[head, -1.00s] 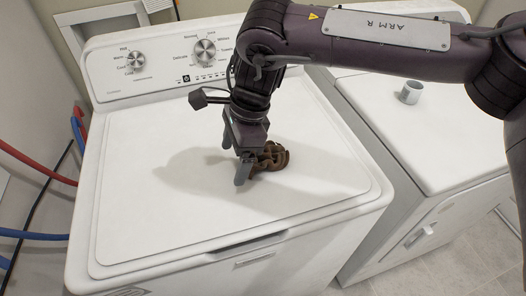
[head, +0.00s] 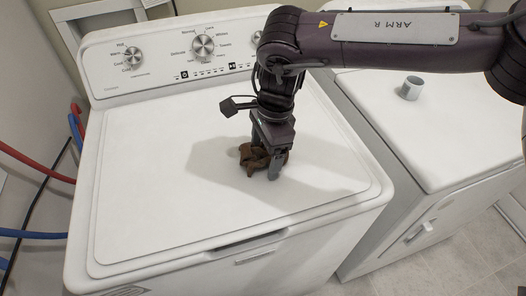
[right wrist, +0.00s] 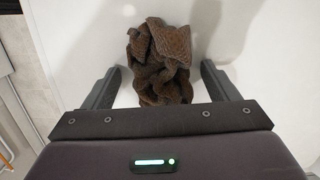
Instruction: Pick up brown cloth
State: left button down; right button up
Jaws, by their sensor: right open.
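The brown cloth (head: 254,158) lies crumpled in a small heap on the white lid of the washing machine (head: 150,190). My right gripper (head: 272,172) points down at the cloth, with its fingers low over the lid. In the right wrist view the cloth (right wrist: 160,62) lies between the two open fingers (right wrist: 160,85), with a gap on each side. The gripper is open and not closed on the cloth. Part of the cloth is hidden behind the fingers in the head view. My left gripper does not show.
A second white machine (head: 440,140) stands to the right, with a small grey cup (head: 411,88) on top. Control knobs (head: 203,46) sit on the washer's back panel. Red and blue hoses (head: 35,235) run along the left. The rest of the lid is clear.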

jog(key=c, duration=1.1)
jog(key=shift+r, duration=0.15)
